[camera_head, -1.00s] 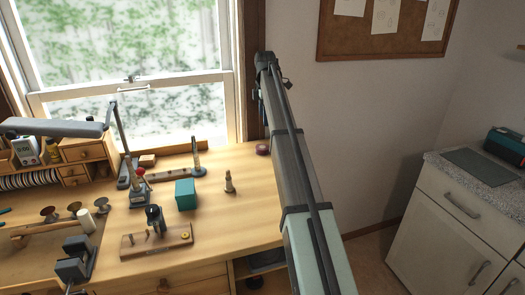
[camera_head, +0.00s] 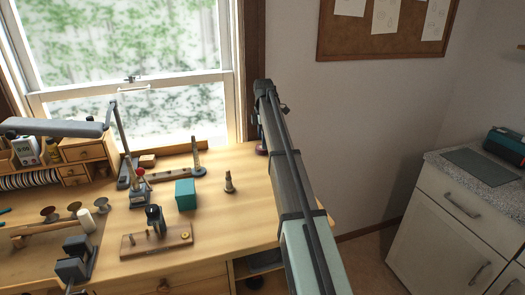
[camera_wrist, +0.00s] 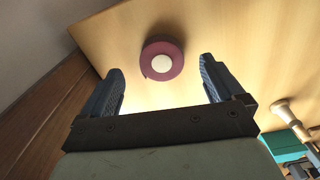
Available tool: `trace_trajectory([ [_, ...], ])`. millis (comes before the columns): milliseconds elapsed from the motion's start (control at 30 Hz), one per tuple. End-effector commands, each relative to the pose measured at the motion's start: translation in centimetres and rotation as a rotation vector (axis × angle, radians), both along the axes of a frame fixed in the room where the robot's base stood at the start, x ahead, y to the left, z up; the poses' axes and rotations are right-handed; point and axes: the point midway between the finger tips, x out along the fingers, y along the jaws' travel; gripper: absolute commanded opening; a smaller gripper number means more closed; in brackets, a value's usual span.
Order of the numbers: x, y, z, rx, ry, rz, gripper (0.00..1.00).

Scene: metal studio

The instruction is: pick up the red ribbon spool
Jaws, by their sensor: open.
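The red ribbon spool (camera_wrist: 149,68) shows in the wrist view as a dark red-pink ring around a pale round centre. It lies flat on the wooden bench top (camera_wrist: 215,32). My gripper (camera_wrist: 160,82) is open, with its two blue-grey fingers apart and nothing between their pads. The spool appears just beyond the fingertips, about midway between them. In the head view, a sliver of the spool (camera_head: 261,150) shows at the bench's back right, mostly hidden behind my arm. The fingers are not visible in the head view.
A small wooden peg-like tool (camera_head: 228,183) and a teal box (camera_head: 185,194) stand left of my arm. A ring-mandrel stand (camera_head: 197,160) is near the window. The wall (camera_wrist: 35,35) is close beside the bench edge. Bench around the spool is clear.

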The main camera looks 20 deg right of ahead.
Motion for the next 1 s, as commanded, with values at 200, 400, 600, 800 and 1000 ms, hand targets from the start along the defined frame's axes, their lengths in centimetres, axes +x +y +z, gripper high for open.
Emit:
trace_trajectory([
  [200, -0.2, 0.3, -3.0, 0.000, 0.002, 0.000, 0.95],
  [400, -0.1, 0.3, -3.9, 0.000, 0.000, 0.000, 0.95],
  [600, -0.1, 0.3, -3.8, 0.000, 0.000, 0.000, 0.88],
  [800, -0.1, 0.3, -3.8, 0.000, 0.000, 0.000, 0.69],
  [1000, -0.1, 0.3, -3.8, 0.000, 0.000, 0.000, 0.50],
])
